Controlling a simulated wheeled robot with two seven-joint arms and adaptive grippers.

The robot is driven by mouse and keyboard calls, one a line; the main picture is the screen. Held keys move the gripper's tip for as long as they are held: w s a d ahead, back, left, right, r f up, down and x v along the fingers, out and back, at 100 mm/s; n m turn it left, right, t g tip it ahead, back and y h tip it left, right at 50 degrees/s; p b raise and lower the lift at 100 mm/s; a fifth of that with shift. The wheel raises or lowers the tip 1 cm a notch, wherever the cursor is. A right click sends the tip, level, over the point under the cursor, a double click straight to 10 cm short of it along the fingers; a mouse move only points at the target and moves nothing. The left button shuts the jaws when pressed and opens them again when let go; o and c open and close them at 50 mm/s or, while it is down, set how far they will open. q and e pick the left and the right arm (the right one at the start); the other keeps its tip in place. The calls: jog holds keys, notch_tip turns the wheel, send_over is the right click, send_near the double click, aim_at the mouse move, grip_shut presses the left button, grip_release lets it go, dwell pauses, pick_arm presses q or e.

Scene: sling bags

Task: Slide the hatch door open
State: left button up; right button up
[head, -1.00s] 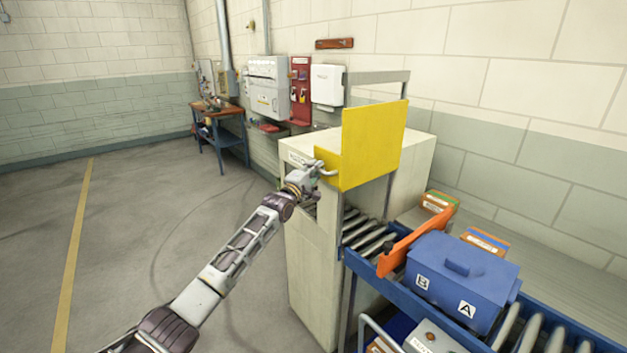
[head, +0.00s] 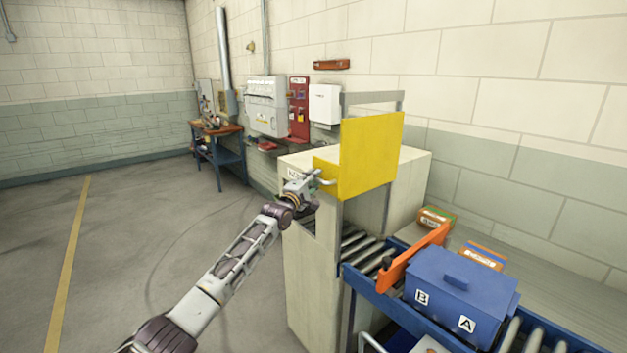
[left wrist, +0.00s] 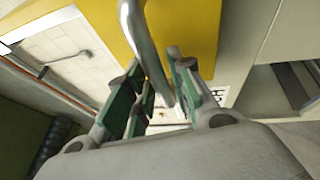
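The hatch door is a yellow panel (head: 371,155) held in an upright metal frame (head: 372,97) on a pale cabinet (head: 312,262). It stands raised, with the opening clear below it and its top edge a little under the frame's crossbar. A curved metal handle (head: 328,181) sticks out at its lower left. My left gripper (head: 314,177) is at this handle. In the left wrist view the handle bar (left wrist: 150,50) passes between the green-padded fingers (left wrist: 160,85), which appear closed on it. My right gripper is not in view.
A roller conveyor (head: 362,247) runs through the opening. A blue bin (head: 460,290) marked A and B sits on it, behind an orange bar (head: 410,256). Small boxes (head: 482,255) lie beyond. Floor on the left is free.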

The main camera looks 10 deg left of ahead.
pick_arm(q)
jog(key=shift+s+f, duration=0.1)
jog(key=shift+s, duration=0.05)
jog(key=v, duration=1.1)
jog(key=shift+s, duration=0.35)
dwell(0.6)
jog(key=shift+a, duration=0.15)
jog(key=shift+m, duration=0.3)
